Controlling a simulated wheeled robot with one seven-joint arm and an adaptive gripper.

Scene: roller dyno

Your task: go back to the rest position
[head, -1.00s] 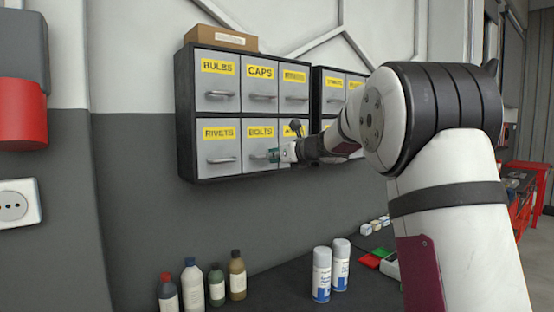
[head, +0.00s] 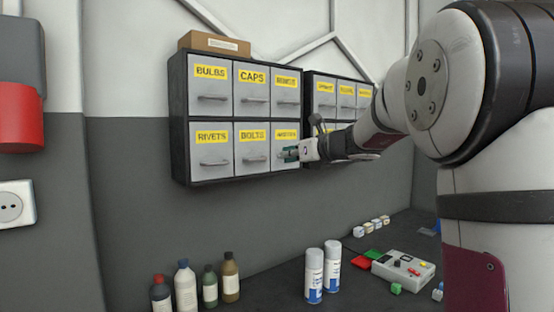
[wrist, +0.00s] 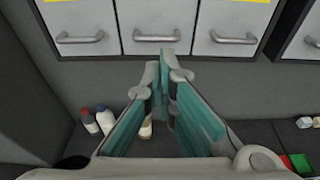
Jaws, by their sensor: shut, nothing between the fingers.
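My gripper (head: 287,154) is shut and empty. In the head view it is in front of the lower right drawer of the left drawer cabinet (head: 180,120). In the wrist view its teal-padded fingers (wrist: 162,75) come together just below a row of drawer handles, below the middle handle (wrist: 157,38). They appear apart from the handles. My gripper hides part of that lower right drawer in the head view. The visible drawers, such as the RIVETS drawer (head: 212,165) and the BOLTS drawer (head: 252,160), look closed.
A second drawer cabinet (head: 308,90) hangs to the right, and a cardboard box (head: 214,44) lies on top of the left one. The dark worktop below holds several bottles (head: 186,285), two spray cans (head: 314,275), small blocks (head: 372,226) and a control box (head: 404,268).

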